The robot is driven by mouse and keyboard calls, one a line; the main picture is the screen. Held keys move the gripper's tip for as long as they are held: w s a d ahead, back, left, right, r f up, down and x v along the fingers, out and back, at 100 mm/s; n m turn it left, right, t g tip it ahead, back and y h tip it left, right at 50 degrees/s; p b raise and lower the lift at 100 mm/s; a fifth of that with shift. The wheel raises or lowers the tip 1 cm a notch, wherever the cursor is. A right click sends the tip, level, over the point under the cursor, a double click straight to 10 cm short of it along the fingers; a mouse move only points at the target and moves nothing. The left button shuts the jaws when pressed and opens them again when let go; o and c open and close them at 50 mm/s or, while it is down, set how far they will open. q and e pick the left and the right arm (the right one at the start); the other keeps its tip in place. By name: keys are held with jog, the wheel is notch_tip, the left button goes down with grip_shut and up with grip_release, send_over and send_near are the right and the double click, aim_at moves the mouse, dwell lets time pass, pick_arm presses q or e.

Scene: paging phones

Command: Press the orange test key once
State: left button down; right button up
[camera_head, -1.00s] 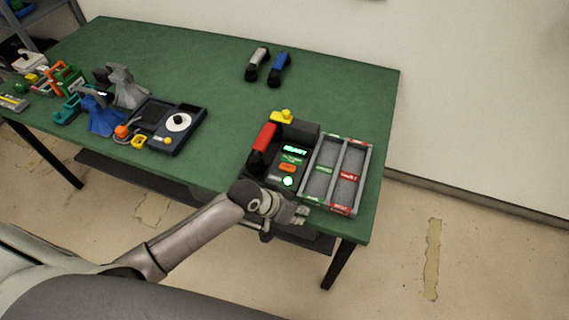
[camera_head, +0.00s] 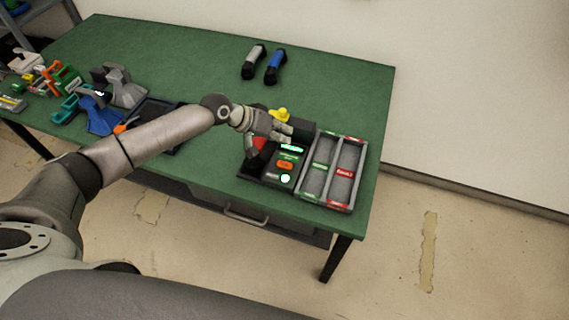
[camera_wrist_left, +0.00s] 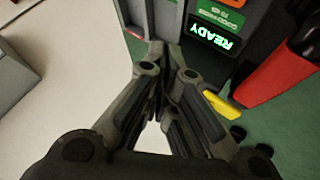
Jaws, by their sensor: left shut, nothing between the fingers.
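The orange test key (camera_head: 285,165) is on the dark test unit (camera_head: 256,173), below its lit green display (camera_head: 291,147). A sliver of orange shows at the top edge of the left wrist view (camera_wrist_left: 233,3). The display reads READY, upside down in the left wrist view (camera_wrist_left: 212,38). My left gripper (camera_head: 286,137) is shut and empty, above the rear of the unit near the display. Its fingertips (camera_wrist_left: 167,62) point toward the unit's edge beside the tray. The red handset (camera_wrist_left: 278,72) lies on the unit, partly hidden by the gripper in the head view.
A grey tray (camera_head: 333,172) with two long compartments stands right of the unit. A lit green button (camera_head: 285,178) sits below the orange key. A yellow item (camera_head: 279,114) is behind the unit. Two handsets (camera_head: 275,66) stand farther back.

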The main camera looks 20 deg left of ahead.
pick_arm(q)
jog(key=b, duration=0.7)
send_over(283, 162)
notch_tip(283, 162, down, 8)
jog(key=shift+f+b, duration=0.3)
jog(key=shift+f, duration=0.15)
dwell(0.9)
jog(key=shift+f, duration=0.4)
jog(key=shift+f+b, duration=0.5)
jog(key=shift+b, duration=0.1)
dwell(0.4)
dwell(0.4)
jog(key=shift+r+p, duration=0.85)
jog(key=shift+r, duration=0.1)
jog(key=shift+r, duration=0.1)
